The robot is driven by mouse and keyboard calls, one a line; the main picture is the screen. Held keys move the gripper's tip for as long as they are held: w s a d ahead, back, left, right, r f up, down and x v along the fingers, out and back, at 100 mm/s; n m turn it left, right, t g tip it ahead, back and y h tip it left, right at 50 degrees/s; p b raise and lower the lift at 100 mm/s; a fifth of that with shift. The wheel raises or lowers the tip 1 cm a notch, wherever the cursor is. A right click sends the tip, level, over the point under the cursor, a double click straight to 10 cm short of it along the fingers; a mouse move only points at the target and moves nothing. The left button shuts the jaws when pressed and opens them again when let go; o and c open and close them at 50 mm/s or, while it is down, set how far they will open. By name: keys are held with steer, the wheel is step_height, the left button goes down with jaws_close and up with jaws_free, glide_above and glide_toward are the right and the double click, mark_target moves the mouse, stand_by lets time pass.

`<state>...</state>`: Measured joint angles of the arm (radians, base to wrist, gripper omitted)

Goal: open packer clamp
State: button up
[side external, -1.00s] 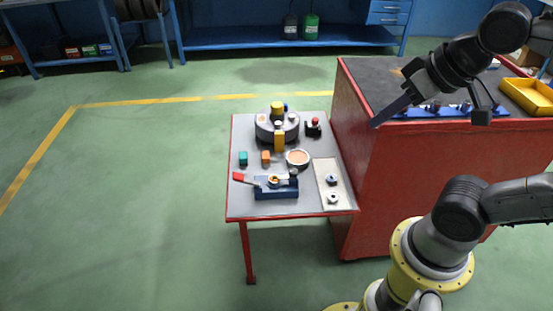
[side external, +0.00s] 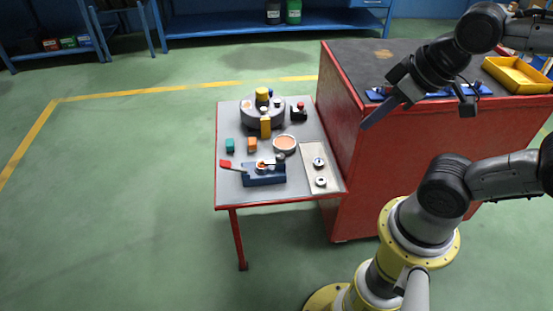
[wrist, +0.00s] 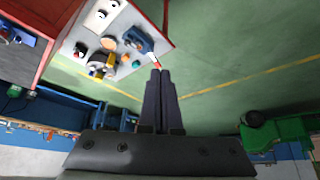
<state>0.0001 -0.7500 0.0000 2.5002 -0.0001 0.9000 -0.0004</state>
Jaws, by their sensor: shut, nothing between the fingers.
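The packer clamp (side external: 265,177) is a blue block on the small table, with a lever ending in a red grip (side external: 225,164) that points left. The lever looks low and near flat; whether the clamp is locked is too small to tell. In the wrist view the clamp (wrist: 138,40) shows at top centre, its red grip just beyond my fingertips in the picture. My gripper (side external: 364,126) is shut and empty, up and to the right of the table, in front of the red cabinet. My gripper's dark fingers (wrist: 160,73) lie side by side in the wrist view.
The table (side external: 232,195) also holds a round grey fixture (side external: 262,112), a yellow block (side external: 265,127), teal (side external: 230,145) and orange (side external: 252,144) blocks, a round dish (side external: 285,144) and a pale plate (side external: 312,160). The red cabinet (side external: 345,180) stands right of the table. The floor left is clear.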

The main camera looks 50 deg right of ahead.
steer(key=o, duration=0.5)
steer(key=shift+c, duration=0.2)
steer(key=shift+o, duration=1.3)
steer(key=shift+w+r+n, duration=0.2)
steer(key=shift+r+n, duration=0.05)
steer(key=shift+n, duration=0.45)
steer(key=o, duration=0.4)
steer(key=w+r+n+t, duration=0.1)
steer(key=w+r+n, duration=0.1)
steer(key=w+r, duration=0.1)
steer(key=shift+r, duration=0.1)
steer(key=n+g, duration=0.6)
steer(key=g, duration=0.1)
glide_above(281, 156)
step_height(281, 156, down, 31)
step_height(281, 156, down, 12)
steer(key=shift+f, duration=0.2)
